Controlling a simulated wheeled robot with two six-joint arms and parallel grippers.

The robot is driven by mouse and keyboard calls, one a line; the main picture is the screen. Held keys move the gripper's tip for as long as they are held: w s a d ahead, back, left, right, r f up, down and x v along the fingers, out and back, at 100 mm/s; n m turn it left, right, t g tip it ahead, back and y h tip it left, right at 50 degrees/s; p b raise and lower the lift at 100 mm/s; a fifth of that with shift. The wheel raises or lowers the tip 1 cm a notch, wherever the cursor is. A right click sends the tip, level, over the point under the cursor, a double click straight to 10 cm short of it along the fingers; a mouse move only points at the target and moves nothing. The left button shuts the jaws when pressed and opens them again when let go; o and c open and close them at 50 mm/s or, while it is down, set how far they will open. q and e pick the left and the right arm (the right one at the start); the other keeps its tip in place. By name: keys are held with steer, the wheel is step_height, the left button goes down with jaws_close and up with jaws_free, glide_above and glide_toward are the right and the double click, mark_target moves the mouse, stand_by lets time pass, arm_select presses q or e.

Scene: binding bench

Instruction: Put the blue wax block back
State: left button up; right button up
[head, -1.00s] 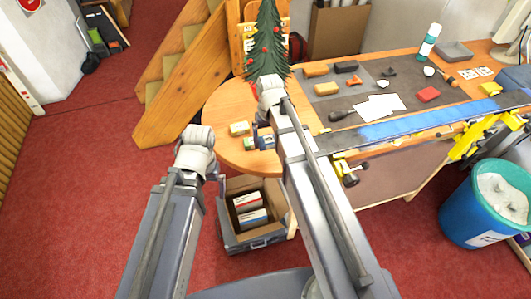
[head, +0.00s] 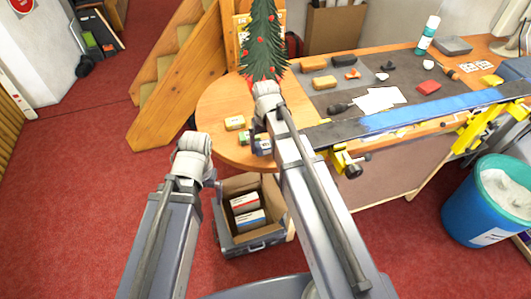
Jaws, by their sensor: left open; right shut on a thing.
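My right gripper (head: 258,128) hangs over the round end of the wooden table, largely hidden behind my own wrist.
A decorated small tree (head: 263,45) stands behind the round table end (head: 214,105). Several blocks, tools and white cards (head: 378,99) lie on the dark mat (head: 405,75). A box (head: 226,219) with cartons and a blue bin (head: 465,205) stand on the floor.

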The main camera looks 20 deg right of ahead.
mark_target(266, 151)
steer(key=shift+f+b, duration=1.4)
steer(key=shift+f, duration=0.3)
steer(key=shift+f, duration=0.15)
steer(key=o, duration=0.8)
step_height(266, 151, up, 12)
steer(key=p, duration=1.2)
steer(key=shift+r, duration=0.25)
steer(key=shift+f, duration=0.2)
